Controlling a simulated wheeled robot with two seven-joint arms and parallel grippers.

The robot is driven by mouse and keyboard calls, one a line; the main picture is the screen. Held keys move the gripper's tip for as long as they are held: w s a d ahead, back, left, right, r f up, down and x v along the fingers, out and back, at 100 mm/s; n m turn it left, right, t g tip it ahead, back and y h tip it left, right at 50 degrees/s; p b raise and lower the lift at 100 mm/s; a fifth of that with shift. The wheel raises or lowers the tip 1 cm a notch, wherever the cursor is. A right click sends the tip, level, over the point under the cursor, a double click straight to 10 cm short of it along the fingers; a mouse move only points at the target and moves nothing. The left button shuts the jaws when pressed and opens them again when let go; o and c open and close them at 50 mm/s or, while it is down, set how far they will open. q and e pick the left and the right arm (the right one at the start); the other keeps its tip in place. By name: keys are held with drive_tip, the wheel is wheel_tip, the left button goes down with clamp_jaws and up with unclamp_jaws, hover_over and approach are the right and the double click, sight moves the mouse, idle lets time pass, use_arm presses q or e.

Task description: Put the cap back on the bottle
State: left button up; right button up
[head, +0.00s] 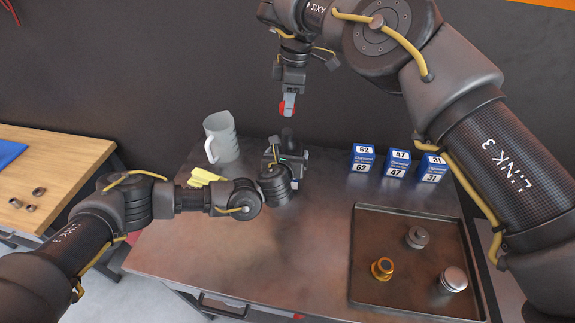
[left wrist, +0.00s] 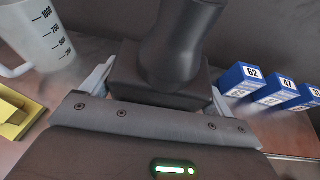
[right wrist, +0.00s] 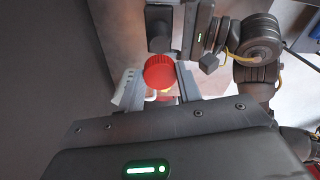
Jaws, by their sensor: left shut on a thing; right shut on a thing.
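The dark bottle (head: 287,137) stands upright on the metal bench, below the red cap. In the left wrist view its neck and shoulder (left wrist: 178,60) fill the space between the fingers. My left gripper (head: 284,158) is shut on the bottle's body, low over the bench. The red cap (head: 288,105) is held by my right gripper (head: 288,97), which points down above the bottle with a visible gap to its neck. In the right wrist view the cap (right wrist: 160,72) sits between the fingertips, and the dark bottle (right wrist: 159,27) shows beyond it. The bottle's base is hidden.
Several blue numbered boxes (head: 397,165) stand at the right. A tray (head: 375,225) with metal parts lies front right. The front-left bench is clear.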

hover_over(288, 132)
drive_tip(key=shift+w+d+f, duration=0.1)
drive_tip(key=shift+f, duration=2.25)
drive_tip(key=shift+f, duration=0.1)
drive_tip(key=shift+f, duration=0.8)
drive_tip(key=shift+f, duration=0.55)
